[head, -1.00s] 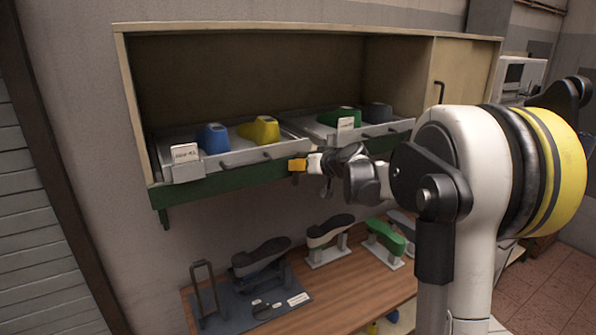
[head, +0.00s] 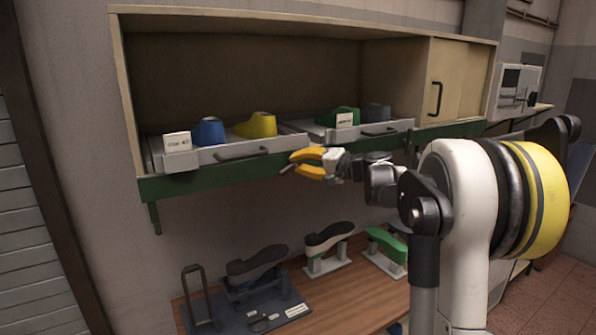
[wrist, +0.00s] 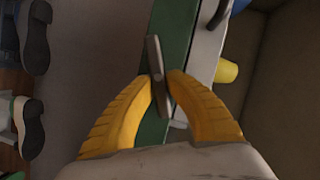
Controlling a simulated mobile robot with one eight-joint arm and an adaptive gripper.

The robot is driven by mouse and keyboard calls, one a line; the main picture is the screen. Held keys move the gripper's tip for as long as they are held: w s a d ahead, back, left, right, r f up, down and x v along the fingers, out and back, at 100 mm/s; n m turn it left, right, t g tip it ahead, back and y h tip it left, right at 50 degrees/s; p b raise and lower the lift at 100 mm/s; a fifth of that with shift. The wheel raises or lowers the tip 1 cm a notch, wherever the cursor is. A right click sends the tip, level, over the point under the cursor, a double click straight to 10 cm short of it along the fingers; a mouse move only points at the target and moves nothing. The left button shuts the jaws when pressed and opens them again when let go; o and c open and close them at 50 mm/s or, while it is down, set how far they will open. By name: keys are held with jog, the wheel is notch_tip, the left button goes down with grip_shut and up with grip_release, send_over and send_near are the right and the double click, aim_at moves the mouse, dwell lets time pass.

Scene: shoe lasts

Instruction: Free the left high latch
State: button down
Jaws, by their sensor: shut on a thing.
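My gripper (head: 294,164) is at the front of the high shelf, by the green rail (head: 215,181), near the gap between the two trays. Its yellow fingers are shut on a thin grey latch lever (wrist: 155,62), which shows between the fingertips in the wrist view. In the head view only a small dark end of the lever (head: 286,169) shows; the fingers hide the rest. The left tray (head: 222,157) holds a blue last (head: 208,131) and a yellow last (head: 258,125) behind a label card (head: 177,142).
The right tray (head: 375,139) holds a green last (head: 340,115) and a dark last. Below, the wooden bench (head: 345,292) carries mounted shoes and a dark stand with an upright hoop (head: 197,296). Open air lies between rail and bench.

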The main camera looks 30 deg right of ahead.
jog(key=shift+f+m+t+y+b, duration=0.15)
jog(key=shift+m+t+y+b, duration=0.15)
jog(key=shift+m+b, duration=0.6)
jog(key=shift+f+m+t+y+b, duration=0.15)
jog(key=shift+m+t+b, duration=0.25)
jog(key=shift+m+b, duration=0.45)
jog(key=shift+r+m, duration=0.1)
jog(key=shift+m, duration=0.15)
jog(key=c, duration=1.4)
grip_release()
jog(key=shift+o, duration=0.2)
jog(key=v, duration=1.2)
jog(key=shift+w, duration=0.1)
